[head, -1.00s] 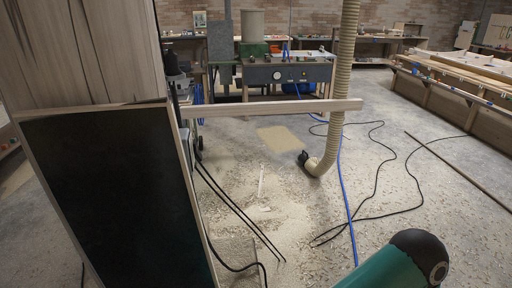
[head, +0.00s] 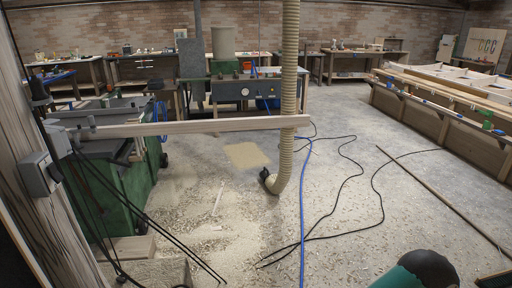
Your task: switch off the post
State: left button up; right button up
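A wooden post or panel (head: 40,235) stands close at the left edge, leaning in the picture. A grey box (head: 39,174) is fixed to its side, with a paler part (head: 58,141) behind it and dark cables nearby. I cannot make out a switch lever or its position. Another grey box (head: 191,57) is on an upright by the machine at the back. Neither gripper is in view; only a teal part of my own arm shows at the bottom right.
A green machine (head: 135,185) stands beside the post, with a long timber beam (head: 210,126) across it. A ribbed hose (head: 287,100) hangs mid-room. Blue and black cables (head: 350,185) and shavings lie on the floor. A long bench (head: 440,110) is at right.

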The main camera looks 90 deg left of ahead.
aim_at(53, 173)
jog(key=z, duration=0.6)
jog(key=i, duration=0.25)
jog(key=u, duration=2.3)
jog(key=i, duration=0.15)
jog(key=u, duration=0.85)
jog(key=k, duration=0.55)
jog(key=u, duration=0.85)
jog(key=i, duration=1)
